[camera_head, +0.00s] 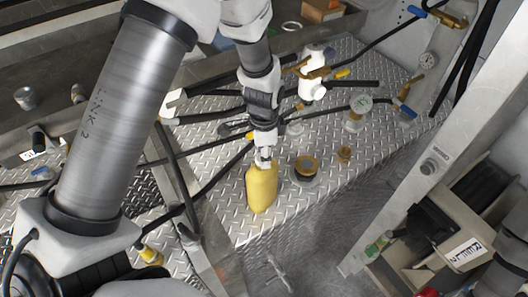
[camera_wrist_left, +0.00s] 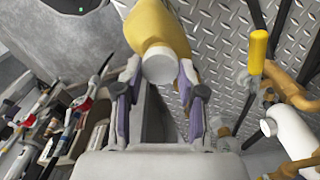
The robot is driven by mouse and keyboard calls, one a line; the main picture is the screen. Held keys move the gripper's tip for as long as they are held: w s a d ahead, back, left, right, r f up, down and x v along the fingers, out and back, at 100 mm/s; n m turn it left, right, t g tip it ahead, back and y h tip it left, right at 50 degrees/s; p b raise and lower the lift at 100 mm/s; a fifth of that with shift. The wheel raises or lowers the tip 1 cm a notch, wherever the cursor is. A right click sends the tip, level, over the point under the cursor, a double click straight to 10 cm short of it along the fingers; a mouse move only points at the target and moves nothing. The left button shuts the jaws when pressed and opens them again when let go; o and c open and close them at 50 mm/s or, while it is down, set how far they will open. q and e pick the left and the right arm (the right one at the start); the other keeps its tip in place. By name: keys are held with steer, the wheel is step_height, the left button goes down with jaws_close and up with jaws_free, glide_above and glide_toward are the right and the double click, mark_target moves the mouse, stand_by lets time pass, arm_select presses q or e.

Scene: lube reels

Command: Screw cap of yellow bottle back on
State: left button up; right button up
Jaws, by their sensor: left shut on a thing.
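The yellow bottle (camera_head: 262,190) stands on the diamond-plate deck, near its front edge. My left gripper (camera_head: 264,158) is at the top end of the bottle, pointing down at it. In the left wrist view the white cap (camera_wrist_left: 159,66) sits at the end of the yellow bottle (camera_wrist_left: 158,27), between the two fingers of my left gripper (camera_wrist_left: 158,80). The gripper is shut on the cap. The thread between cap and bottle is hidden, so I cannot tell how tight the cap sits. My right gripper is not in view.
Black hoses cross the deck (camera_head: 222,205) behind the bottle. A brass-topped round fitting (camera_head: 306,167) stands close to its right, with a clear-topped fitting (camera_head: 357,112) farther back. A white valve body (camera_head: 312,75) stands behind. A metal post (camera_head: 440,150) rises at the right.

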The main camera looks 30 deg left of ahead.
arm_select(q)
steer(key=m, duration=0.4)
steer(key=shift+s+m, duration=0.1)
steer(key=shift+m, duration=0.3)
steer(key=m, duration=0.5)
steer(key=shift+s, duration=0.1)
steer(key=m, duration=0.5)
steer(key=shift+s+f, duration=0.1)
